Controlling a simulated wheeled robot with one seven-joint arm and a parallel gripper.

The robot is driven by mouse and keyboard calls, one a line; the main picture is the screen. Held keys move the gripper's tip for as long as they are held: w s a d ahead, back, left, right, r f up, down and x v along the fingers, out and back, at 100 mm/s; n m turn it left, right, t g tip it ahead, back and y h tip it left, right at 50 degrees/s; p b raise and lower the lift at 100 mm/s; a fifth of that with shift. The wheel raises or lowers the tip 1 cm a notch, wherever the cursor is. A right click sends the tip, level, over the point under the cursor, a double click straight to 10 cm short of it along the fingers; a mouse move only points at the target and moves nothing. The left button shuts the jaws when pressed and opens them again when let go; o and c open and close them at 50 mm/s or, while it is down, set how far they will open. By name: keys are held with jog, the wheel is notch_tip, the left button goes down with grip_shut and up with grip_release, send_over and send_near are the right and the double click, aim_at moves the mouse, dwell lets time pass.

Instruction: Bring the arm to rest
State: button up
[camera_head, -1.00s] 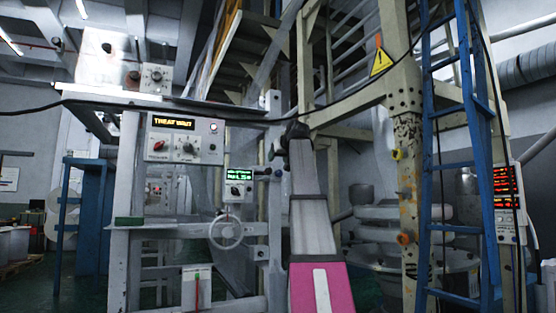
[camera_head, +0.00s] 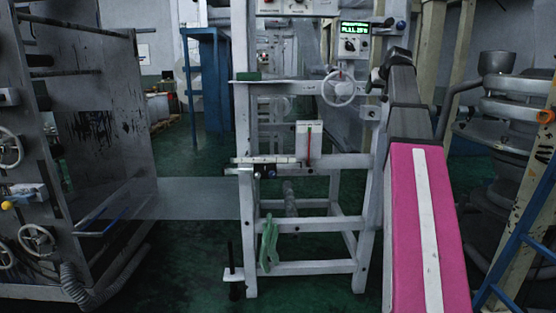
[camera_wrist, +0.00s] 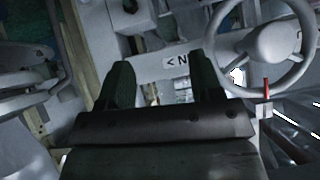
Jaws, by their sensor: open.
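My arm, with a pink panel and white stripe, rises at the right of the head view. Its far end is close to the white machine frame (camera_head: 247,180) and its handwheel (camera_head: 338,88). My gripper (camera_wrist: 160,78) shows in the wrist view with two dark green ribbed fingers apart and nothing between them. Behind the fingers are pale machine parts and a small "N" label (camera_wrist: 180,60). The handwheel fills the upper right of the wrist view (camera_wrist: 275,42), beside the right finger and apart from it. The gripper's fingers cannot be made out in the head view.
A grey machine (camera_head: 85,150) with handwheels stands at left, a clear film sheet (camera_head: 195,198) running from it to the white frame. A green cloth (camera_head: 269,243) hangs on the frame. A blue ladder (camera_head: 520,255) and round machinery (camera_head: 515,125) stand at right. Green floor shows between.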

jog(key=s+a+f+g, duration=0.2)
jog(key=a+f, duration=0.2)
jog(key=f, duration=0.9)
jog(key=s+a+f+g, duration=0.1)
jog(key=s+a+f, duration=0.2)
jog(key=f, duration=1)
jog(key=s+a+f+g, duration=0.2)
jog(key=a+f, duration=0.2)
jog(key=f, duration=0.8)
jog(key=s+a+f+g, duration=0.2)
jog(key=s+a+f, duration=0.2)
jog(key=s+f, duration=0.6)
jog(key=s+a+f+g, duration=0.3)
jog(key=s+f, duration=0.8)
jog(key=f, duration=0.5)
jog(key=shift+s+a+f+h, duration=0.3)
jog(key=shift+a+h, duration=0.1)
jog(key=shift+a, duration=0.35)
jog(key=shift+o, duration=0.4)
